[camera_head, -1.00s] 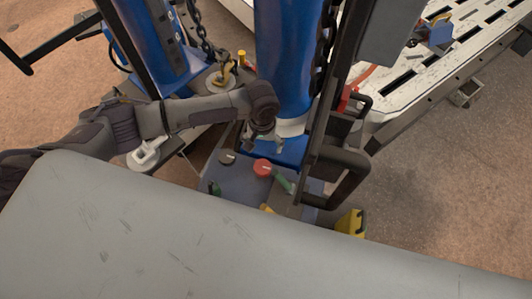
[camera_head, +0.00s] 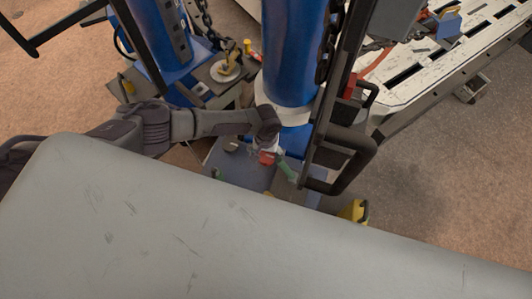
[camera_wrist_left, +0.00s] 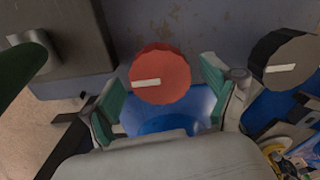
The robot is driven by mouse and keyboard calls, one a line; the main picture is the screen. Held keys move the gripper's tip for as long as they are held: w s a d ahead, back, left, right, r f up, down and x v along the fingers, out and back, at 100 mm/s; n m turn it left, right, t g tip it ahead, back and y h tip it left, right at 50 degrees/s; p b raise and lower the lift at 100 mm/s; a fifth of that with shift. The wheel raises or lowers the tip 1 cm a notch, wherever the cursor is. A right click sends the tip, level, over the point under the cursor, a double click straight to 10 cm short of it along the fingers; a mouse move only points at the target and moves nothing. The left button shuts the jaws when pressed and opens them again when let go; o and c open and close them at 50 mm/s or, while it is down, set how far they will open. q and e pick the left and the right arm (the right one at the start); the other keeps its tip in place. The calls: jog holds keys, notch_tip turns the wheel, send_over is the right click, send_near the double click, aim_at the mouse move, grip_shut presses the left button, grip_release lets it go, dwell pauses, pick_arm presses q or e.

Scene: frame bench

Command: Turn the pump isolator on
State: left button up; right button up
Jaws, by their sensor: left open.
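A red round knob (camera_head: 268,158) with a white pointer mark sits on the grey-blue panel (camera_head: 240,175) below the blue column. In the left wrist view the red knob (camera_wrist_left: 160,74) lies between the two green-padded fingers of my left gripper (camera_wrist_left: 162,88), with a gap on each side. Its white mark lies nearly level, on the left half of its face. A dark grey knob (camera_wrist_left: 284,60) with a similar mark is to the right, outside the fingers; it also shows in the head view (camera_head: 231,146). No label tells which knob is the pump isolator. My right gripper is not seen.
A green handle (camera_head: 288,170) stands close to the right of the red knob. A black frame handle (camera_head: 345,165) and the blue column (camera_head: 290,60) stand close by. A grey surface fills the foreground and hides the panel's near part.

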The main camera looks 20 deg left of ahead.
pick_arm(q)
jog(key=c, duration=1.2)
jog(key=shift+o, duration=0.2)
jog(key=shift+m, duration=0.4)
jog(key=m, duration=0.3)
jog(key=shift+m, duration=0.3)
jog(key=m, duration=0.4)
jog(key=shift+m, duration=0.3)
jog(key=m, duration=0.8)
jog(key=shift+m, duration=0.3)
jog(key=shift+m+b, duration=0.3)
jog(key=o, duration=1.2)
jog(key=shift+c, duration=0.2)
